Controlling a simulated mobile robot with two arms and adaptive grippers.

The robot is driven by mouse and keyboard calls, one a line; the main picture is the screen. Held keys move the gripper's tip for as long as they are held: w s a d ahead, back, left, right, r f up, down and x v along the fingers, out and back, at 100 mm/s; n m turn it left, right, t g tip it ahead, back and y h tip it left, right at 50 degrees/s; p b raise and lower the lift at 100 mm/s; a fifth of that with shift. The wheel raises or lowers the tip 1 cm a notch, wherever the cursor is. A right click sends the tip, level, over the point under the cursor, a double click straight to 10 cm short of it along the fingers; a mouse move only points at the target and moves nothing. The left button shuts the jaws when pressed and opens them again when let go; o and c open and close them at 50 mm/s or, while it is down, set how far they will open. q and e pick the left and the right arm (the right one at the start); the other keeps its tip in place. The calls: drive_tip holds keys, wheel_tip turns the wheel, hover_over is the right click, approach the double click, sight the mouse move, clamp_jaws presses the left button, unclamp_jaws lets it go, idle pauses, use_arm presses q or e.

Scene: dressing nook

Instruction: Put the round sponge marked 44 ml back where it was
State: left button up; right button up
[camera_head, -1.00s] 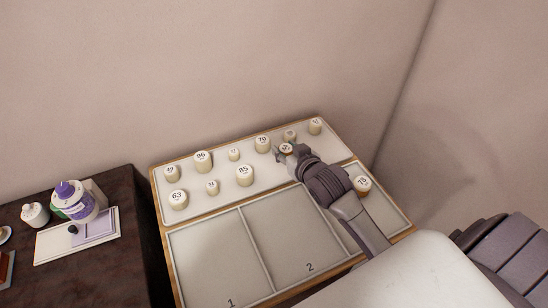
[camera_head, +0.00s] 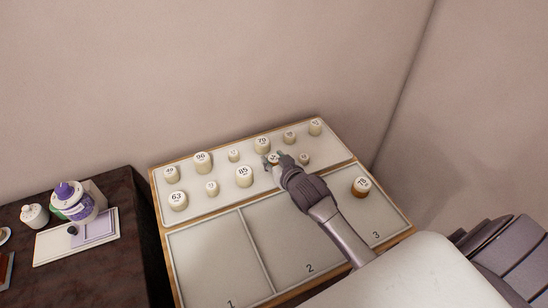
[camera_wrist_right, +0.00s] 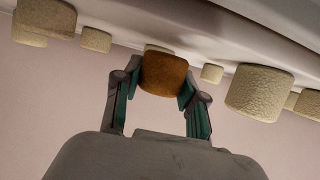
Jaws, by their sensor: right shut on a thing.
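My right gripper (camera_head: 274,160) is shut on a small round sponge (camera_head: 274,158) over the front row of the tray's back strip. The mark on the held sponge is too small to read. In the right wrist view the held sponge (camera_wrist_right: 163,74) is orange-brown, between both fingers (camera_wrist_right: 160,85), with its far end close to the pale tray surface; I cannot tell whether it touches. The tray (camera_head: 205,213) has a wooden rim, a back strip with several cream sponges, and front compartments numbered 1, 2 and 3. My left gripper is not in view.
Near the held sponge are sponge 79 (camera_head: 262,144) behind, sponge 85 (camera_head: 244,176) to the left and a small sponge (camera_head: 304,158) to the right. A brown-sided sponge (camera_head: 361,187) stands in compartment 3. Compartments 1 and 2 look empty. A dark table (camera_head: 125,240) stands left.

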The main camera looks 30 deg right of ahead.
drive_tip(key=shift+s+f, duration=0.15)
drive_tip(key=shift+f, duration=0.35)
drive_tip(key=o, duration=0.8)
drive_tip(key=shift+f, duration=0.15)
drive_tip(key=shift+o, duration=0.2)
drive_tip(key=shift+s+a+f, duration=0.1)
drive_tip(key=shift+r, duration=0.45)
drive_tip(key=v, duration=1.2)
drive_tip(key=shift+w+r, duration=0.2)
drive_tip(key=shift+r, duration=0.15)
